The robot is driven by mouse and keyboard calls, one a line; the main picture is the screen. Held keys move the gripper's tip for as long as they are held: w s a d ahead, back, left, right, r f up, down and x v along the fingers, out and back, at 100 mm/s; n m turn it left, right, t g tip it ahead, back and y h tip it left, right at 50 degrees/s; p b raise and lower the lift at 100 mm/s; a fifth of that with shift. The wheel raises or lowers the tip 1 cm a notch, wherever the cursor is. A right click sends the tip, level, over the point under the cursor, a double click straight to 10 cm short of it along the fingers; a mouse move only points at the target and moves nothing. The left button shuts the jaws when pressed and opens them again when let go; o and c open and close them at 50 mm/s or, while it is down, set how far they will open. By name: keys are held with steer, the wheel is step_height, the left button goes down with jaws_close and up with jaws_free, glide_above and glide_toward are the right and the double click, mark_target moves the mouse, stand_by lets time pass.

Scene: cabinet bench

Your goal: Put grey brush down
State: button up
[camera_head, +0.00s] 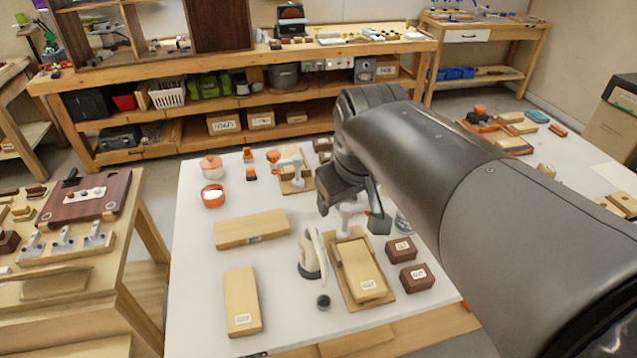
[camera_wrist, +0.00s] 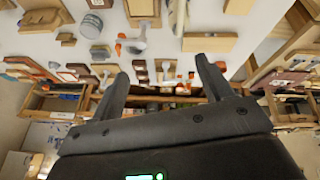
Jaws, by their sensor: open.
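No object is plainly recognisable as the grey brush. The closest match is a pale, curved-handled tool with a dark grey band (camera_head: 311,254) on the white table (camera_head: 200,290), left of a wooden block on a board. What looks like the same tool shows at the top of the wrist view (camera_wrist: 178,16). My gripper (camera_head: 352,212) is open above the table, behind and to the right of this tool, apart from it. In the wrist view, nothing is held between the spread fingers (camera_wrist: 160,72). My gripper partly hides a pale grey object beneath it.
Wooden blocks (camera_head: 251,229) lie left of the tool, and dark brown labelled blocks (camera_head: 417,278) lie right. A small dark round piece (camera_head: 323,301) is in front. An orange and white pot (camera_head: 212,167) stands at the back left. Some white tabletop is clear between them.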

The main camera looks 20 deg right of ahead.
steer(key=s+a+f+m, duration=0.2)
steer(key=s+f, duration=0.1)
steer(key=s, duration=0.4)
steer(key=shift+f+m+t+y, duration=0.3)
steer(key=shift+f+m+t, duration=0.1)
